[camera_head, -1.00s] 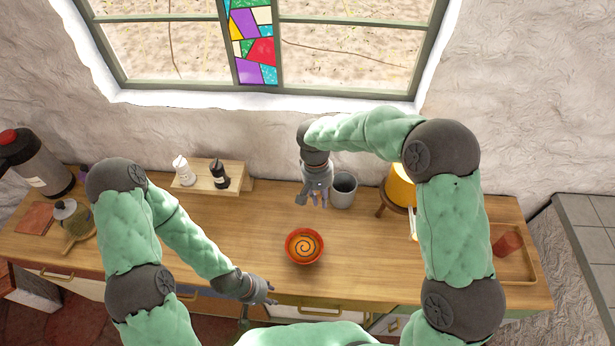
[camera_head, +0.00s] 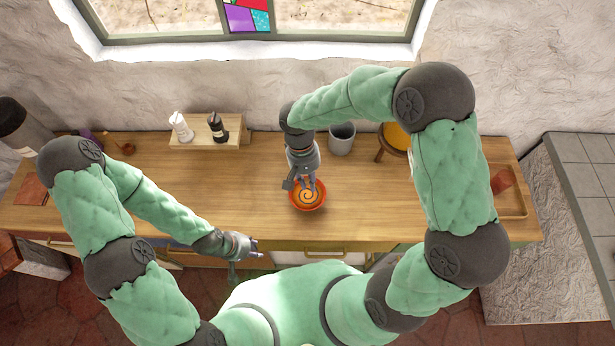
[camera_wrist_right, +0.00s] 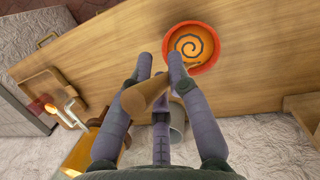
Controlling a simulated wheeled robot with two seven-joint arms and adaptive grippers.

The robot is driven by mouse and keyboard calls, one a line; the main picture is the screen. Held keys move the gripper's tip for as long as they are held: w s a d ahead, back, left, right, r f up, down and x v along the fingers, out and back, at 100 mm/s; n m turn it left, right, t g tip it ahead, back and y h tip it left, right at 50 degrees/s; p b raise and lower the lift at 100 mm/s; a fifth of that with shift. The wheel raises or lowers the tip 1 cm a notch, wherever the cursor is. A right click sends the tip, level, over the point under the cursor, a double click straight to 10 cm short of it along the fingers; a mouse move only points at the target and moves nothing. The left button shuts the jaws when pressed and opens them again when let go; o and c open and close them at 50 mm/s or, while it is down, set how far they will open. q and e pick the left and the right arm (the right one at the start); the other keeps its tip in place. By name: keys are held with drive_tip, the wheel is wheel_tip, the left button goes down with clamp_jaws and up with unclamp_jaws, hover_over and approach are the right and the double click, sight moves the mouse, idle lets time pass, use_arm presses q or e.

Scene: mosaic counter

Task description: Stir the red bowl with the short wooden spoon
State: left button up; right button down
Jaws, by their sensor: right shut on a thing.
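The red bowl (camera_head: 322,204), with an orange inside and a dark spiral, sits on the wooden counter near its front edge. It also shows at the top of the right wrist view (camera_wrist_right: 217,62). My right gripper (camera_head: 308,187) is over the bowl in the head view, covering part of its back rim. I cannot tell whether the spoon touches the bowl's contents. My left gripper (camera_head: 257,247) is empty and open, low at the counter's front edge.
A grey cup (camera_head: 342,139) stands behind the bowl, with a yellow pot (camera_head: 394,138) on a wooden stand to its right. White and black shakers (camera_head: 217,128) stand on a small riser (camera_head: 240,133). A wooden tray (camera_head: 512,205) is at the right.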

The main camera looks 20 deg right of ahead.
wheel_tip(320, 180, down, 9)
drive_tip(key=b, duration=0.6)
drive_tip(key=shift+w+f, duration=0.15)
drive_tip(key=shift+w, duration=0.05)
drive_tip(key=shift+w+d+b, duration=0.1)
drive_tip(key=shift+b, duration=0.2)
idle(0.4)
